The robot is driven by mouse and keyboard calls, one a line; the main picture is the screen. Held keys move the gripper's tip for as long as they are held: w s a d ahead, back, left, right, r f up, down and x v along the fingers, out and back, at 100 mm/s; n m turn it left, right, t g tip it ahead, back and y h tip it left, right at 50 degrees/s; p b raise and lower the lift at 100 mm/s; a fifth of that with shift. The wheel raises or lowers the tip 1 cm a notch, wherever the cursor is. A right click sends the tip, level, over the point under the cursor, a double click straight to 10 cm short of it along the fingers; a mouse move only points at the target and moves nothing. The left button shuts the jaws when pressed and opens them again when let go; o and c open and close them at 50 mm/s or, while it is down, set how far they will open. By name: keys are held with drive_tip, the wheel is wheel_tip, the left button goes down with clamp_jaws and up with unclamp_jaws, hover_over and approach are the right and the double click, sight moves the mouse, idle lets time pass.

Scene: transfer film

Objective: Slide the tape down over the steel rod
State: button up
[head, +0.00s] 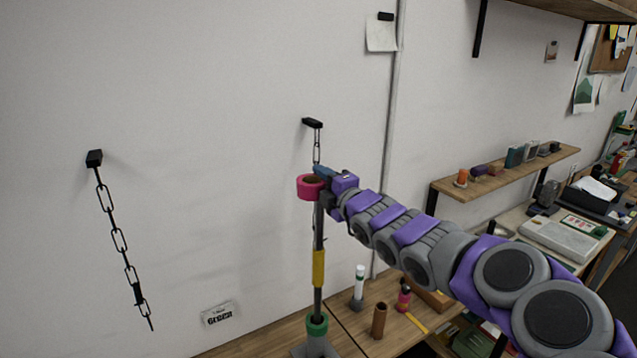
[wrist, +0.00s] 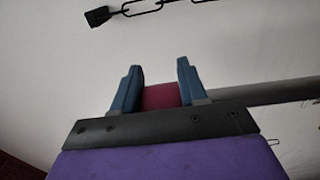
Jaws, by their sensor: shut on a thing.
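A pink-red roll of tape (head: 310,187) is at the top of the steel rod (head: 318,228) in the head view. The rod stands upright beneath it; I cannot tell whether the tape is around the rod's tip or just in front of it. My gripper (head: 323,175) is shut on the tape's right side. In the wrist view the tape (wrist: 161,95) shows dark red between the two blue fingers (wrist: 157,88). The rod has a yellow band (head: 318,268) midway and a green ring (head: 317,324) near its base.
A black chain (head: 118,238) hangs from a wall bracket at left. Another chain (head: 317,148) hangs just behind the rod top. A white-capped bottle (head: 358,288), a brown cylinder (head: 379,320) and a pink bottle (head: 403,298) stand on the bench right of the rod.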

drive_tip(key=shift+d+f+b, duration=0.5)
drive_tip(key=shift+b, duration=0.2)
idle(0.6)
drive_tip(key=shift+a, duration=0.15)
drive_tip(key=shift+a, duration=0.25)
drive_tip(key=shift+f, duration=0.1)
